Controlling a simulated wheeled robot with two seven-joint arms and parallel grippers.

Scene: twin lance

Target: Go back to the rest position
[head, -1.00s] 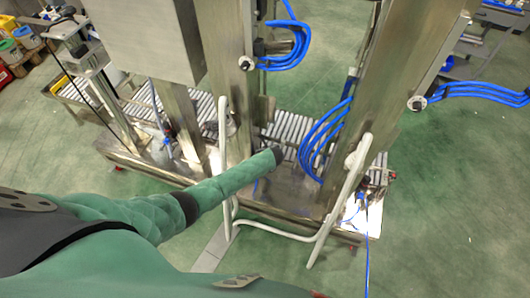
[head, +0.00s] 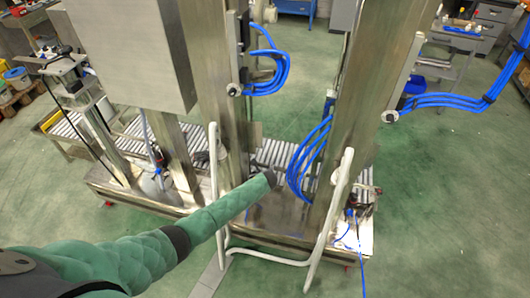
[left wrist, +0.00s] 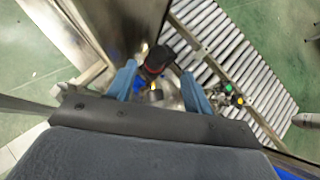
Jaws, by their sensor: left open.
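My left arm reaches in from the left of the head view. Its dark end (head: 270,179) is in front of the steel machine, between the two white bent tube handles, above the machine's base. The fingers cannot be made out there. In the left wrist view my left gripper (left wrist: 158,73) shows two blue fingers spread apart. A dark round-headed part (left wrist: 157,58) appears between them, and the view does not show how far below it lies. Nothing is clearly gripped. My right gripper is in neither view.
A roller conveyor (left wrist: 225,60) runs beside the gripper. Steel columns (head: 375,100) stand near the arm, with blue hoses (head: 308,160) looping off one. The white tube handle (head: 333,210) is close on the right. Green floor is open at the right (head: 450,200).

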